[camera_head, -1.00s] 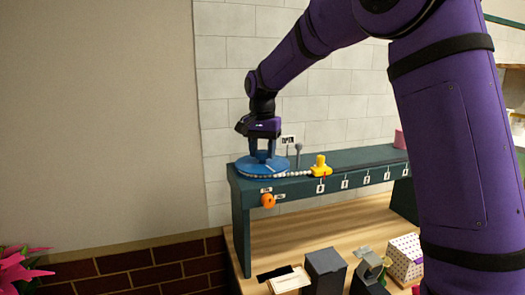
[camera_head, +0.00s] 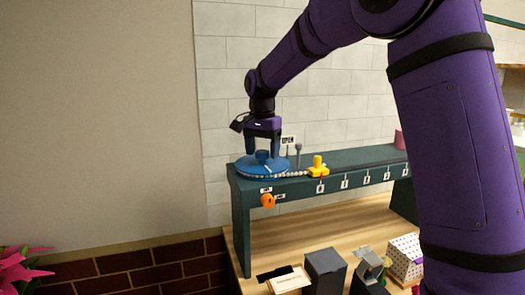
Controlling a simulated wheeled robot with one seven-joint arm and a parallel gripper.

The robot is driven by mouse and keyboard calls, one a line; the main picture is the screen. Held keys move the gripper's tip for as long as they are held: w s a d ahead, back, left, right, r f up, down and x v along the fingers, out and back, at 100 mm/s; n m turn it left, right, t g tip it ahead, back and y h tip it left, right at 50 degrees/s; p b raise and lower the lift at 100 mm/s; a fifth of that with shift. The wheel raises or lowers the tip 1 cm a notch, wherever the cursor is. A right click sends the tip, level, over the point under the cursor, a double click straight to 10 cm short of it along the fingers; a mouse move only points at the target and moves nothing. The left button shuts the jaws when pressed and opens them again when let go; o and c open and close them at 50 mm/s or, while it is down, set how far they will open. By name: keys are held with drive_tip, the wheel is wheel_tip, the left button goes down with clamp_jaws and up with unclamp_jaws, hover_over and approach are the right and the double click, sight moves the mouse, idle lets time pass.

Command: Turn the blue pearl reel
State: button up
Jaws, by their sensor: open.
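The blue pearl reel (camera_head: 250,173) lies flat on the left end of the dark green raised shelf (camera_head: 350,163). It is a round disc with a short blue knob at its centre and a thin pale line on top. White pearls run along its front edge and to the right, toward a yellow piece (camera_head: 318,168). My gripper (camera_head: 263,151) points down over the reel with its blue fingers apart. The fingertips are around the top of the knob or just above it; I cannot tell whether they touch it.
An orange knob (camera_head: 268,200) sits on the shelf's front below the reel. Grey posts (camera_head: 298,155) stand right of the reel. Dark boxes (camera_head: 325,270) and a dotted white box (camera_head: 405,255) stand on the wooden table below. A tiled wall is close behind.

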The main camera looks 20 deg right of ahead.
sight(264, 152)
wheel_tip(264, 152, up, 11)
drive_tip(key=shift+f, duration=0.2)
idle(0.6)
drive_tip(key=s+d+r+n+t, duration=0.1)
drive_tip(key=s+d+n, duration=0.1)
drive_tip(key=s, duration=0.7)
drive_tip(key=s+d+r+n+t, duration=0.1)
drive_tip(key=s+d+n+t, duration=0.15)
drive_tip(key=s, duration=0.65)
drive_tip(key=s+d+f+n+t, duration=0.1)
drive_tip(key=s+f, duration=0.3)
drive_tip(key=s, duration=0.5)
drive_tip(key=s+d+f+n+t, duration=0.1)
drive_tip(key=s+f+n, duration=0.2)
drive_tip(key=s, duration=0.6)
wheel_tip(264, 152, down, 2)
drive_tip(key=shift+s+f+n, duration=0.1)
drive_tip(key=shift+s+n, duration=0.05)
drive_tip(key=shift+n, duration=0.2)
drive_tip(key=shift+d, duration=0.1)
drive_tip(key=shift+c, duration=0.2)
